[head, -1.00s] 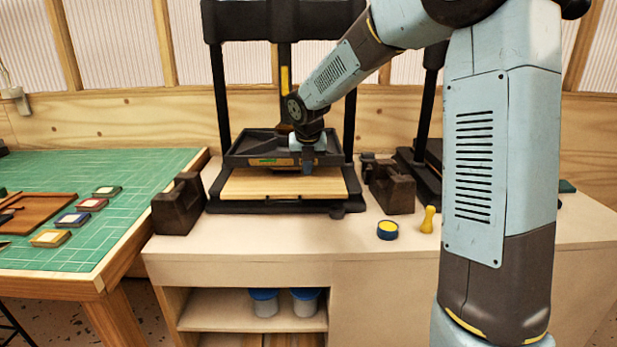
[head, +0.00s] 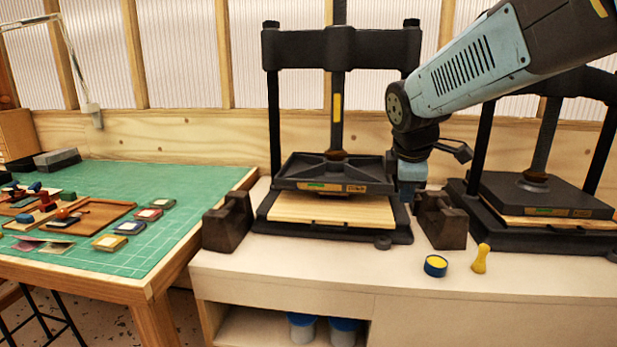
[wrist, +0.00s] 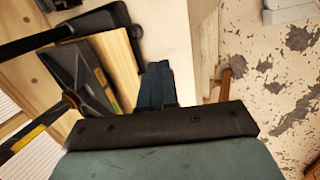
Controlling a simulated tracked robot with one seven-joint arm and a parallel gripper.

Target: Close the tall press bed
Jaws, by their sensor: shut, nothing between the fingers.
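The tall press (head: 335,48) stands on the bench, with black posts and a central screw with a yellow stripe. Its black platen (head: 335,187) is over a light wooden bed board (head: 330,210), with a narrow dark gap between them. The board's front part shows in front of the platen. My gripper (head: 407,192) points down beside the platen's right front corner, shut and empty; I cannot tell if it touches. In the wrist view, the shut fingers (wrist: 155,85) are beside the platen (wrist: 97,85) and board (wrist: 118,60).
Dark blocks (head: 228,220) (head: 441,218) flank the press closely. A second, lower press (head: 540,195) stands to the right. A blue-and-yellow tin (head: 435,265) and a yellow pear-shaped handle (head: 481,258) are near the bench front. A green-matted table (head: 185,230) with small pads is left.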

